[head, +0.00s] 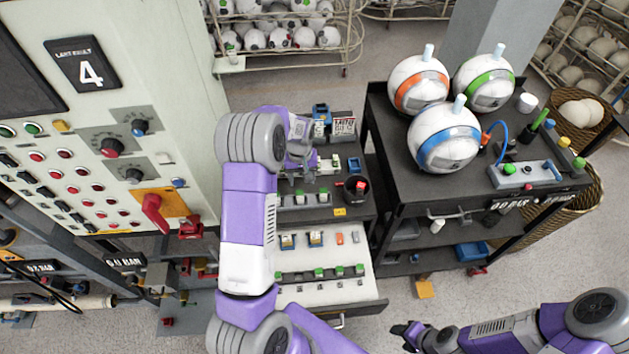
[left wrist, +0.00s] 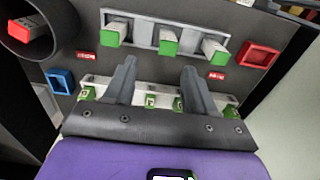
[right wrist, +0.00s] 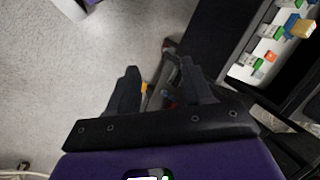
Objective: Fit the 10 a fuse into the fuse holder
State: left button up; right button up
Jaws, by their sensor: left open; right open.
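My left gripper (head: 302,172) is open and empty above the dark cart top. In the left wrist view its fingers (left wrist: 158,72) point towards a grey rack (left wrist: 150,42) with three white fuses with green ends (left wrist: 168,42). A second row of green-ended pieces (left wrist: 88,93) lies partly behind the fingers. A red-ended fuse (left wrist: 20,30) lies in a black cup (head: 356,189). I cannot read the ratings, so I cannot tell which fuse is the 10 A one or which fitting is its holder. My right gripper (head: 404,334) is open and empty, away from the cart.
Below the cart top an open pale drawer (head: 345,291) holds several green-ended fuses and small blocks. Red (left wrist: 259,54) and blue (left wrist: 60,80) square frames flank the rack. A black cart with large balls (head: 445,137) stands right; a control cabinet (head: 110,140) stands left.

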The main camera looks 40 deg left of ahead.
aim_at(299, 192)
pick_arm(q)
jog(key=shift+s+f, duration=0.2)
jog(key=shift+f, duration=0.2)
jog(key=shift+s+f, duration=0.7)
jog(key=shift+s, duration=0.1)
jog(key=f, duration=0.2)
jog(key=f+p, duration=0.1)
jog(key=f, duration=0.1)
jog(key=shift+w, duration=0.3)
jog(key=shift+f, duration=0.3)
jog(key=shift+s, duration=0.1)
grip_shut()
jog(key=shift+r, duration=0.1)
